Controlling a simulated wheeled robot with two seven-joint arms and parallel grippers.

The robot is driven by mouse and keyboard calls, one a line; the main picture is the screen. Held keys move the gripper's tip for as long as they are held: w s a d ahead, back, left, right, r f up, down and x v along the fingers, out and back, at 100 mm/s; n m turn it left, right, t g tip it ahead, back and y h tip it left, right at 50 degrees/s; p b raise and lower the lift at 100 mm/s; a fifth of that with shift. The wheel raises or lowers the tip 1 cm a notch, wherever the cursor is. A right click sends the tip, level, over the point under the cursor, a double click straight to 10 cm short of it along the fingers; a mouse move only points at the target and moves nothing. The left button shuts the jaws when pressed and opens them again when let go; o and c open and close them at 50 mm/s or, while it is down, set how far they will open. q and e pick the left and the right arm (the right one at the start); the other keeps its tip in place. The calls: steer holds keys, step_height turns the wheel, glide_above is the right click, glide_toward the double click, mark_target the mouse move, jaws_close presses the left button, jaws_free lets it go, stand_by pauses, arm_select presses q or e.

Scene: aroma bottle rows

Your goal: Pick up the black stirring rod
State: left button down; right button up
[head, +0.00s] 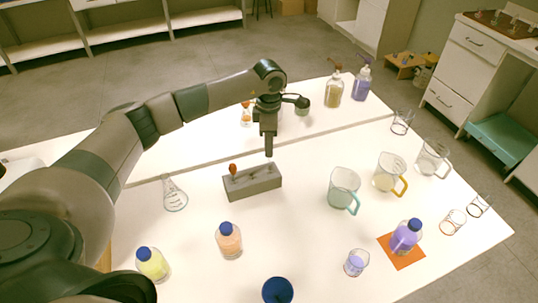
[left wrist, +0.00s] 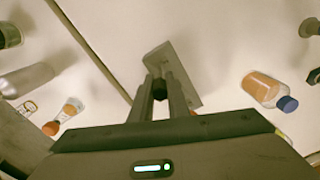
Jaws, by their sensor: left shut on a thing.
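My left gripper (head: 268,150) points down just above and behind the grey holder block (head: 255,183). In the left wrist view its fingers (left wrist: 160,95) are shut on a small dark piece, the black stirring rod (left wrist: 160,87), with the grey holder (left wrist: 184,72) beyond. In the head view the rod is hard to tell from the dark fingers. I cannot tell whether its lower end is still in the holder. A rod with an orange top (head: 233,169) stands at the holder's left end. My right gripper is not in view.
A conical flask (head: 175,197) stands left of the holder. An orange bottle (head: 229,241) and a yellow bottle (head: 151,264) stand in front. A teal-handled beaker (head: 343,187) and yellow-handled beaker (head: 388,173) stand right. A purple bottle (head: 405,238) stands on an orange mat (head: 387,241).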

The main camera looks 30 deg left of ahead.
arm_select(q)
step_height(320, 180, up, 5)
steer(key=shift+r+b, duration=0.1)
steer(key=shift+b, duration=0.7)
steer(key=shift+r, duration=0.4)
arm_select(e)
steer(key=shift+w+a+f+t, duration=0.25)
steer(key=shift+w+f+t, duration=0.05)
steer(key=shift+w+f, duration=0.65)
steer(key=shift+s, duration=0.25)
arm_select(q)
steer(key=shift+s, duration=0.15)
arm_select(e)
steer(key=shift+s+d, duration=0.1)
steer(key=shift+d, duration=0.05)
